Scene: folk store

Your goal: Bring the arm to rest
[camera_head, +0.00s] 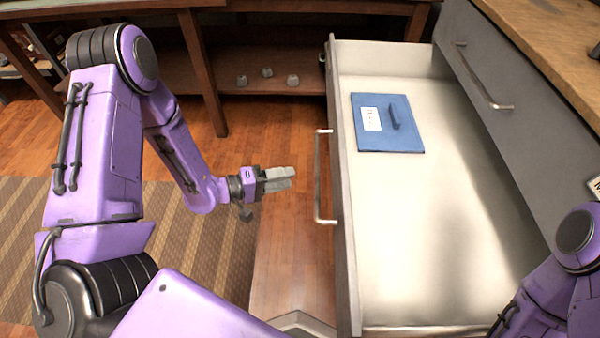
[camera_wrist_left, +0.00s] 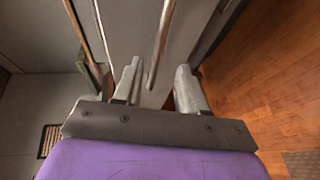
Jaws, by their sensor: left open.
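My left arm (camera_head: 105,150) comes in from the left and reaches forward over the floor. Its gripper (camera_head: 279,179) is open and empty, to the left of the open drawer's metal handle (camera_head: 318,178) and apart from it. In the left wrist view the two fingers of the left gripper (camera_wrist_left: 158,82) are spread, and the handle (camera_wrist_left: 160,45) shows beyond the gap between them. Part of my right arm (camera_head: 560,280) shows at the lower right; its gripper is out of view.
The drawer (camera_head: 460,240) is pulled out and holds a flat blue item (camera_head: 400,138) with a white label. A closed drawer handle (camera_head: 480,80) and wooden counter (camera_head: 550,40) are at right. A wooden shelf (camera_head: 290,60) stands behind. A striped rug (camera_head: 200,265) lies at left.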

